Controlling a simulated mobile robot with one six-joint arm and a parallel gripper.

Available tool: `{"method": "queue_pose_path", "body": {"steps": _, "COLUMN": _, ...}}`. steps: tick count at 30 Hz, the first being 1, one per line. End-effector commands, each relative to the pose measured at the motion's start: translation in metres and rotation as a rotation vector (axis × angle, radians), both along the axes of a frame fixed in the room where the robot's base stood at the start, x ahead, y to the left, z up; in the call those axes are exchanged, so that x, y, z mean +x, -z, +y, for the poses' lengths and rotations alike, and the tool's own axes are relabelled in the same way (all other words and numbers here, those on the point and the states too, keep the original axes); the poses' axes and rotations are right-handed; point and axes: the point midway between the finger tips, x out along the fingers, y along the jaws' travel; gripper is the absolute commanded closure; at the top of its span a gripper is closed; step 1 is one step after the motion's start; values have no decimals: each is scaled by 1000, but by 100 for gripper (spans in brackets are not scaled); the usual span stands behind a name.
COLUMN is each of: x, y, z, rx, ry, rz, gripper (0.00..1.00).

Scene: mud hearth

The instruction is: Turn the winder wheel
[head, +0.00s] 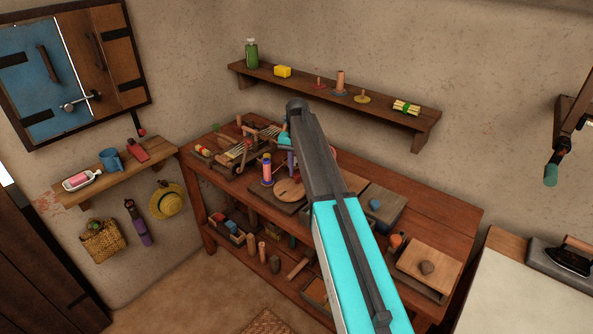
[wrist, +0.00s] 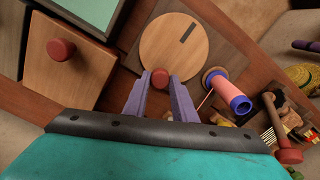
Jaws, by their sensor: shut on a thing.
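The winder wheel is a round, light wooden disc (wrist: 172,45) with a dark slot, set on a brown board. A small red knob (wrist: 160,77) sits at its near edge in the wrist view. My gripper (wrist: 160,84) has its two purple fingers on either side of this knob and is shut on it. A pink spool with blue ends (wrist: 230,95) stands beside the wheel, with a thin thread near it. In the head view the wheel (head: 290,190) shows on the workbench, partly covered by my arm, and the spool (head: 267,170) stands to its left. My fingers are mostly hidden there.
A wooden box with a red knob (wrist: 62,50) lies left of the wheel in the wrist view. A red-ended handle (wrist: 287,150) and tools crowd the right. In the head view, a wall shelf (head: 330,98) hangs behind the workbench (head: 455,222).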

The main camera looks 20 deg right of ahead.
Motion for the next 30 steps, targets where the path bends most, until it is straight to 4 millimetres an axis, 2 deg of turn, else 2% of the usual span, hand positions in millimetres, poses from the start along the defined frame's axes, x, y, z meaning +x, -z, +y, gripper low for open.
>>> {"method": "queue_pose_path", "body": {"steps": 9, "x": 0, "y": -1, "z": -1, "rx": -1, "ry": 1, "rz": 0, "gripper": 98}}
{"method": "queue_pose_path", "body": {"steps": 10, "x": 0, "y": -1, "z": -1, "rx": -1, "ry": 1, "rz": 0, "gripper": 71}}
{"method": "queue_pose_path", "body": {"steps": 12, "x": 0, "y": -1, "z": -1, "rx": -1, "ry": 0, "rz": 0, "gripper": 59}}
{"method": "queue_pose_path", "body": {"steps": 13, "x": 0, "y": -1, "z": -1, "rx": -1, "ry": 0, "rz": 0, "gripper": 57}}
{"method": "queue_pose_path", "body": {"steps": 23, "x": 0, "y": -1, "z": 0, "rx": 0, "ry": 0, "rz": 0, "gripper": 57}}
{"method": "queue_pose_path", "body": {"steps": 30, "x": 1, "y": -11, "z": 0, "rx": 0, "ry": -1, "rz": -1, "gripper": 57}}
